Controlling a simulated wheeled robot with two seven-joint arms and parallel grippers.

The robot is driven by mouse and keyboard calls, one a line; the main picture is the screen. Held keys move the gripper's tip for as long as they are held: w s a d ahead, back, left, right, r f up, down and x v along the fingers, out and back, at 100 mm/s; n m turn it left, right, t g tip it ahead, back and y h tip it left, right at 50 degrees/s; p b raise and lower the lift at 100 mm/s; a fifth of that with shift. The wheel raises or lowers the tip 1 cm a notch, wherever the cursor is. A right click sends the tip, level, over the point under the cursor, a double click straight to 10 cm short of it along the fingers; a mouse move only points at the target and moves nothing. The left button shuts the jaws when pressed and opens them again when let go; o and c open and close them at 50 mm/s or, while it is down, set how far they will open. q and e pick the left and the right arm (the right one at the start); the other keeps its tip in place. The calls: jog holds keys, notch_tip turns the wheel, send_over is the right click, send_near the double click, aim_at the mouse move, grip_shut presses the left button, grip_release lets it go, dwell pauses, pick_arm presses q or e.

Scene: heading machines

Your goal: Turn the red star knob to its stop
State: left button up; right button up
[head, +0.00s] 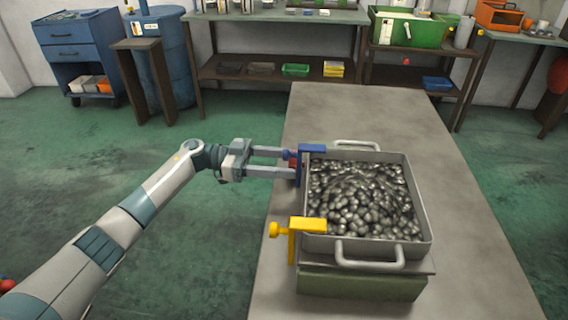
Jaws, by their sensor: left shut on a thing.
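A blue clamp (313,149) sits on the left rim of a metal tray (427,225), near its far left corner. The red star knob (292,161) is at the clamp's left side, mostly hidden by the fingers. My left gripper (289,162) reaches in from the left, with one finger on the far side and one on the near side of the knob, shut on it. My right gripper is not in view.
The tray is full of shiny metal pieces and stands on a green base (360,285) on a grey table (470,260). A yellow clamp (300,226) with a yellow knob sits at the near left corner. Tray handles (370,263) stick out. The table's far end is clear.

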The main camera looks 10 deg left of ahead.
pick_arm(q)
jog(key=shift+m, duration=0.7)
jog(key=shift+f+m+b, duration=0.1)
jog(key=shift+m+b, duration=0.7)
jog(key=shift+m, duration=1.3)
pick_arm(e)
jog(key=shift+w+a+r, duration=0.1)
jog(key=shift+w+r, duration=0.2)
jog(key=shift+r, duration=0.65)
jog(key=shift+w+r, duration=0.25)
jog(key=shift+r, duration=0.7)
pick_arm(q)
jog(key=o, duration=1.1)
jog(key=shift+c, duration=0.2)
jog(key=shift+a, duration=0.1)
